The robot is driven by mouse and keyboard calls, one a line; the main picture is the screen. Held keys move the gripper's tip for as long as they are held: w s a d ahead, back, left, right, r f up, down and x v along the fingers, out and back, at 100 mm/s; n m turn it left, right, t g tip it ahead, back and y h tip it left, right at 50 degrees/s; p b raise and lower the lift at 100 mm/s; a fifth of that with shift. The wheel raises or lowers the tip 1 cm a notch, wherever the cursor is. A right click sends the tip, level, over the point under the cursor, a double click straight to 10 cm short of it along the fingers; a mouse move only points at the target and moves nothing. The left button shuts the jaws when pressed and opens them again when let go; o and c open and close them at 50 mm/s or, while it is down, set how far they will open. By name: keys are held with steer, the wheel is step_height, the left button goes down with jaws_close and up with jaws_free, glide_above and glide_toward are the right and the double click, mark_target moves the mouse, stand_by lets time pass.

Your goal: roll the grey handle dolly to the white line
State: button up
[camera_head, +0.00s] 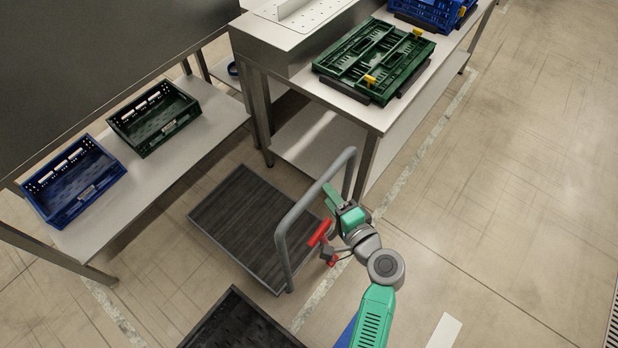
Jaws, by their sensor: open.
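The dolly (250,222) stands on the floor between the two benches, a dark ribbed platform with a grey tubular handle (312,190) arching up at its right side. My gripper (334,208), with green and grey parts, is open just right of the handle's top bar. I cannot tell whether it touches the bar. A red part (320,232) shows beside the gripper; I cannot tell what it belongs to. A short white strip (443,331) lies on the floor at the bottom, right of my arm. Worn whitish lines (318,301) also run along the floor.
A left bench (190,165) holds a blue crate (75,182) and a green crate (153,118). The right bench (372,118) carries folded green crates (375,60) and a blue one (432,12). A black tray-like object (240,325) lies in front. Floor at right is clear.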

steer(key=b+x, duration=0.1)
steer(key=x, duration=0.6)
steer(key=shift+w+b, duration=0.15)
steer(key=shift+b, duration=0.25)
steer(key=shift+a, duration=0.15)
jaws_close()
